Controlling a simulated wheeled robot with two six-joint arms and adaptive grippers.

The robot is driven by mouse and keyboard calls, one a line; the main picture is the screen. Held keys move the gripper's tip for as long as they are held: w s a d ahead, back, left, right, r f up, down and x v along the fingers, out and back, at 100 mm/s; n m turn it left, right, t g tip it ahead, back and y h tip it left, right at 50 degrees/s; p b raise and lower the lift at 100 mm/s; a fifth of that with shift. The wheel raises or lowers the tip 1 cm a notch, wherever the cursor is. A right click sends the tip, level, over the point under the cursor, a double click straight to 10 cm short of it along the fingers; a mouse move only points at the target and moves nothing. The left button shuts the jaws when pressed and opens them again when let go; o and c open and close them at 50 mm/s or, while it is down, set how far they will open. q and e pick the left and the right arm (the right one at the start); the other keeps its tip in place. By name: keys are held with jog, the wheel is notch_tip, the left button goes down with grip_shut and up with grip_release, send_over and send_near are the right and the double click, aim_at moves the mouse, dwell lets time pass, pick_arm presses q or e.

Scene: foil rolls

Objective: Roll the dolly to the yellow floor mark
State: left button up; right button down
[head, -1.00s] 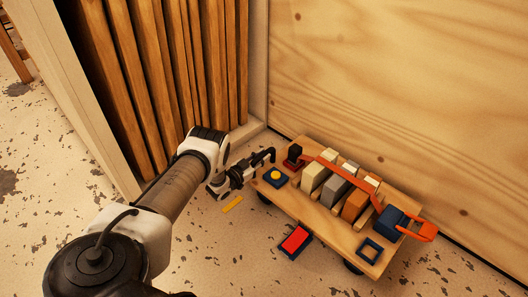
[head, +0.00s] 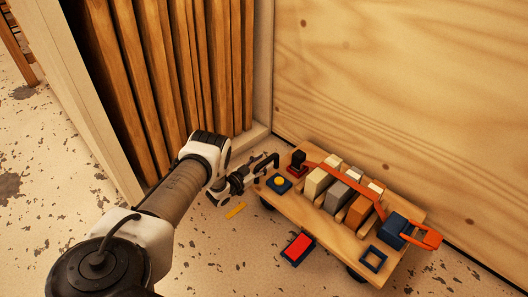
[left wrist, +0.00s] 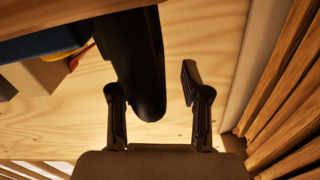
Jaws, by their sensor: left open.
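The dolly (head: 338,234) is a low wooden platform on dark wheels, standing beside the plywood wall. A black bar handle (head: 268,159) rises at its left end. My left gripper (head: 249,177) is at the handle. In the left wrist view its open fingers (left wrist: 152,98) stand on either side of the black bar (left wrist: 143,70), with a clear gap on the right. My right gripper is not in view.
The dolly carries several blocks (head: 316,181), an orange strap (head: 372,187) and blue pieces (head: 396,228). A red-and-blue piece (head: 298,247) shows by its front edge. Wooden slats (head: 180,80) and a plywood wall (head: 400,90) bound the back. The floor at the front is open.

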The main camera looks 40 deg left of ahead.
pick_arm(q)
jog(key=s, duration=1.1)
jog(key=shift+a, duration=0.45)
